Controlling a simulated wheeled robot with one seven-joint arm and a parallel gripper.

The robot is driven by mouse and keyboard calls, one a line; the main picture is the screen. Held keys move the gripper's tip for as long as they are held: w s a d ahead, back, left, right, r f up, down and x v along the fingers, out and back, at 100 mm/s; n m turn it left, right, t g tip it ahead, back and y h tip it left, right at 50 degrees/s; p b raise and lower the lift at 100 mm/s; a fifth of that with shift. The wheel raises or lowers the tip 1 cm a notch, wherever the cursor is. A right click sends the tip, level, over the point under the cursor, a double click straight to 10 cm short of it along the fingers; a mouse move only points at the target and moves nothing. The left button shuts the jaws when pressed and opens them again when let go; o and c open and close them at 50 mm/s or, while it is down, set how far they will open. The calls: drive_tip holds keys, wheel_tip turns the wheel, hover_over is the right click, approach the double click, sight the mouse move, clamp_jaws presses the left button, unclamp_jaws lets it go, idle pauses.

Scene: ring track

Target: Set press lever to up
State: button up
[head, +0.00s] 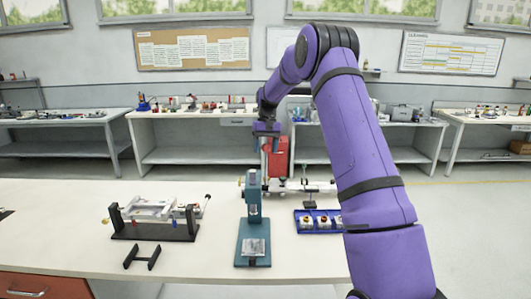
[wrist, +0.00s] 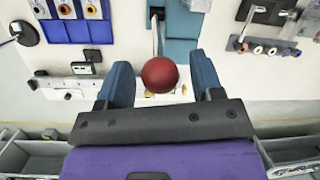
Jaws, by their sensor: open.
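The teal press (head: 253,212) stands on the white table in the middle of the head view, on a flat teal base (head: 253,262). In the wrist view the press (wrist: 180,48) is at the top centre. Its lever is a thin rod (wrist: 160,40) ending in a dark red ball knob (wrist: 159,75). My gripper (head: 266,146) is above and behind the press, pointing down. In the wrist view my gripper (wrist: 161,78) is open, with one blue finger on each side of the knob and gaps visible. The knob is hard to make out in the head view.
A blue tray with parts (head: 318,231) sits right of the press. A black-based fixture (head: 155,231) and a small black H-shaped piece (head: 142,257) lie to the left. A red object (head: 275,160) shows behind my gripper. The front of the table is mostly clear.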

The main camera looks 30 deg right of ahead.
drive_tip(key=v, duration=0.9)
drive_tip(key=s+a+r+n+t+h, duration=0.1)
drive_tip(key=s+a+r+t, duration=0.1)
drive_tip(key=s+a+r, duration=0.7)
drive_tip(key=s+a+r+n+t+h, duration=0.1)
drive_tip(key=s+a+r, duration=0.5)
drive_tip(key=s, duration=0.5)
drive_tip(key=s+a+f+t, duration=0.1)
drive_tip(key=s+a+f, duration=0.1)
drive_tip(key=s, duration=0.6)
drive_tip(key=s+a+f+n+t, duration=0.1)
drive_tip(key=s+a+f+t, duration=0.1)
drive_tip(key=s, duration=0.6)
drive_tip(key=s+a+f+t, duration=0.1)
drive_tip(key=s+a+f, duration=0.3)
drive_tip(key=s, duration=0.5)
drive_tip(key=shift+f+n, duration=0.3)
drive_tip(key=shift+n, duration=0.1)
